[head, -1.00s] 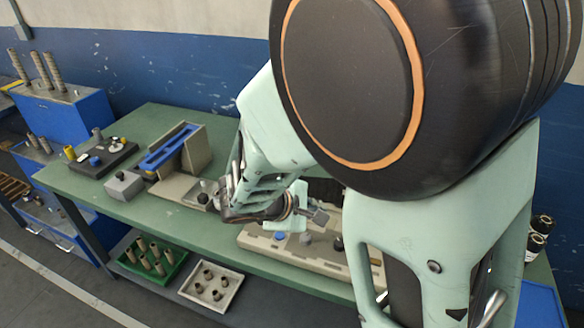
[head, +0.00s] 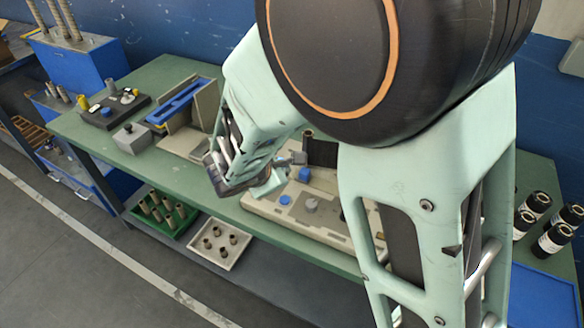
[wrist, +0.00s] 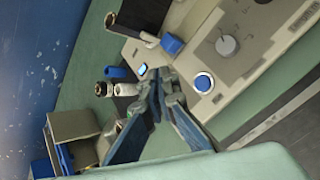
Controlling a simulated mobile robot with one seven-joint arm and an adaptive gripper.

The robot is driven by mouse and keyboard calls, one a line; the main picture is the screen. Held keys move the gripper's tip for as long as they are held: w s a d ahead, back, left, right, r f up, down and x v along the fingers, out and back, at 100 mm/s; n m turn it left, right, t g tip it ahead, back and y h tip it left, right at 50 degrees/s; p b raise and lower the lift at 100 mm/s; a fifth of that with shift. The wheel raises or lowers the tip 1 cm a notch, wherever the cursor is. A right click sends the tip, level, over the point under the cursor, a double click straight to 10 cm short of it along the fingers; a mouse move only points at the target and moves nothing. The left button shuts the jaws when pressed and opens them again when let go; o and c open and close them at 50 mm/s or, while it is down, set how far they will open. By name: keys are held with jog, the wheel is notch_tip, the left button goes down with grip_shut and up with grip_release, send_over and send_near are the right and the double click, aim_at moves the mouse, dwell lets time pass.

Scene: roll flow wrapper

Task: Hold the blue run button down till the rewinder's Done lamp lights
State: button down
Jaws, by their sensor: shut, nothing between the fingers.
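The rewinder (head: 335,226) is a long beige unit on the green bench, with a round blue button (head: 285,199) near its left end. The blue button also shows in the wrist view (wrist: 203,83), with a pale ring around it. My gripper (head: 277,180) is shut and empty, just left of and behind the button. In the wrist view my fingertips (wrist: 163,80) are left of the button and look apart from it. A small bright blue square (wrist: 142,69) lies past the fingertips; I cannot tell if it is a lamp. I cannot make out the Done lamp.
A grey knob (wrist: 226,45) and a blue block (wrist: 172,45) stand on the rewinder near the button. Left on the bench are a blue-topped machine (head: 180,100) and a grey box (head: 131,138). Black rolls (head: 550,237) stand at the right.

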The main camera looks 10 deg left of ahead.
jog(key=shift+f, duration=0.1)
jog(key=b, duration=0.6)
send_over(284, 202)
notch_tip(284, 202, down, 8)
jog(key=shift+r, duration=0.25)
jog(key=shift+f+b, duration=0.6)
jog(key=shift+b, duration=0.15)
jog(key=shift+f+b, duration=0.45)
jog(key=shift+b, duration=0.2)
